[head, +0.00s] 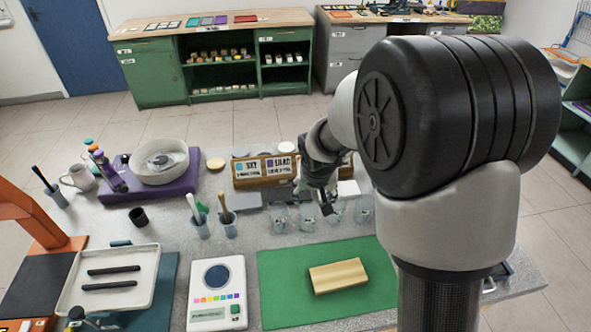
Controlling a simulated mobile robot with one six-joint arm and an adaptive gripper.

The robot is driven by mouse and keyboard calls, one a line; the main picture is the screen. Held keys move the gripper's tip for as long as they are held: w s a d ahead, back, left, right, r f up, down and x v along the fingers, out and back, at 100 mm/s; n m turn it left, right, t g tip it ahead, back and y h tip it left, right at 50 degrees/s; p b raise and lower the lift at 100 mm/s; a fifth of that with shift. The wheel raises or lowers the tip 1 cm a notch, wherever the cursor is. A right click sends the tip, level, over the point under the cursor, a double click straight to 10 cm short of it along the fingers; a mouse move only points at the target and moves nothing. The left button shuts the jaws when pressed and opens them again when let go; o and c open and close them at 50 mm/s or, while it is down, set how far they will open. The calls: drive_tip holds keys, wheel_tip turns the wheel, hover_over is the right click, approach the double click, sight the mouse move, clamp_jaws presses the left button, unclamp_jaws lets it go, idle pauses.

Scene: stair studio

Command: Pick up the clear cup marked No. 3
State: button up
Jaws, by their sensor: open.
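Several clear cups stand in a row on the grey speckled table behind the green mat. I see a leftmost cup (279,218), a second cup (307,219), a third cup (335,220) and a rightmost cup (365,212). Their small labels are too small to read, so I cannot tell which is No. 3. My gripper (315,200) is open and points down at the row, around the second and third cups. Its dark fingertip overlaps the third cup in the picture; I cannot tell whether they touch. My gripper and arm partly hide the cups and what lies behind.
A wooden box with labels (262,182) stands behind the cups. The green mat (285,300) in front holds a wooden block (338,276). Left are a white scale (217,308), small blue-grey cups with tools (228,230), and a purple stand (150,192) with a bowl.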

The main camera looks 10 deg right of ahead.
drive_tip(key=b, duration=0.4)
approach(308, 213)
drive_tip(key=x, duration=0.3)
drive_tip(key=shift+s+d+f, duration=0.1)
drive_tip(key=shift+s, duration=0.15)
drive_tip(key=b+x, duration=0.2)
drive_tip(key=x, duration=0.3)
drive_tip(key=shift+f, duration=0.2)
drive_tip(key=shift+r, duration=0.1)
drive_tip(key=shift+c, duration=0.5)
drive_tip(key=c, duration=0.7)
